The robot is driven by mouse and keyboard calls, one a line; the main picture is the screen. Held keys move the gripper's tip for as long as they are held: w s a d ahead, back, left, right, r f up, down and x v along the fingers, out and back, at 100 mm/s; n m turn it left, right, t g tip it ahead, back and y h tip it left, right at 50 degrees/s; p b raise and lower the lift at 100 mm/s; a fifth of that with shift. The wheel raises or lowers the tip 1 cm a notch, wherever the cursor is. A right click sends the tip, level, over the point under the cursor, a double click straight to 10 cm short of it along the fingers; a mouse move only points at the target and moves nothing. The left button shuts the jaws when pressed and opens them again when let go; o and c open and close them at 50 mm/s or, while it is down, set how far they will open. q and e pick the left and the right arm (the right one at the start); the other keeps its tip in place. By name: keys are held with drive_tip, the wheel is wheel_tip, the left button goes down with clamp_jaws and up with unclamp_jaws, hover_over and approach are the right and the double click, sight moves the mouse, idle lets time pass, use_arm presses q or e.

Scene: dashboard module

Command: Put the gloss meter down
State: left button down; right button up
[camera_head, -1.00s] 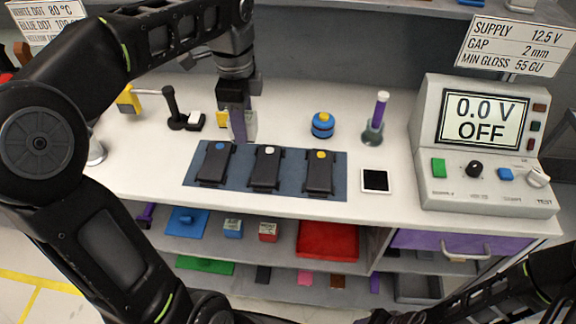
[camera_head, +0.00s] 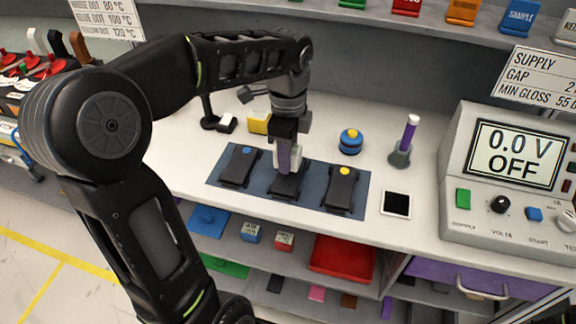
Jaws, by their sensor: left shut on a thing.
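My left gripper (camera_head: 287,148) is shut on a small pale grey and purple thing (camera_head: 291,160), which I take to be the gloss meter. The gripper points down over the middle black panel (camera_head: 285,186) of the blue mat (camera_head: 317,200). It hides much of that panel, including its dot. I cannot tell whether the held thing touches the panel. A blue-dot panel (camera_head: 241,167) lies to the left and a yellow-dot panel (camera_head: 341,190) to the right. My right gripper is out of view.
A yellow block (camera_head: 259,122) stands behind the mat. A blue and yellow round piece (camera_head: 350,141) and a purple-handled tool (camera_head: 405,140) stand behind it to the right. A black-and-white square (camera_head: 396,204) lies beside the mat. The console (camera_head: 510,170) reads 0.0 V OFF.

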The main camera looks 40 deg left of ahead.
use_arm(q)
drive_tip(key=shift+f, duration=0.1)
drive_tip(key=shift+f, duration=1.85)
drive_tip(key=shift+f, duration=0.2)
drive_tip(key=c, duration=0.9)
unclamp_jaws()
drive_tip(key=shift+r, duration=0.15)
